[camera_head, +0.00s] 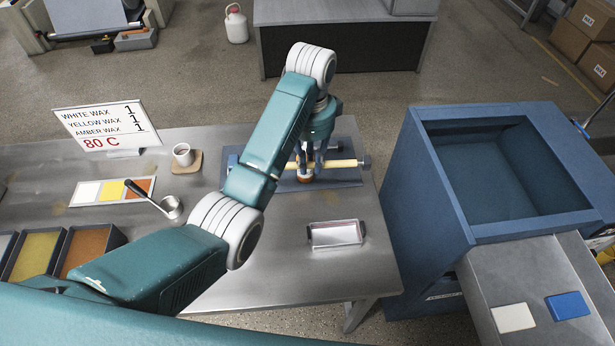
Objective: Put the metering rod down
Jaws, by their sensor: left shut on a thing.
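The metering rod is a pale yellow bar (342,163) with dark ends, lying level across the blue-grey coating plate (342,178) on the metal table. My left gripper (307,172) reaches down over the middle of the plate and is shut on the rod. A small reddish-brown piece shows at its fingertips. The gripper and arm hide part of the rod. I cannot tell whether the rod touches the plate. My right gripper is not in view.
A shallow metal tray (336,234) lies nearer on the table (280,262). A cup (183,155), a ladle (171,207), colour swatches (112,191) and wax bins (88,248) are at the left. A sign (105,125) stands behind. A large blue bin (440,190) stands right.

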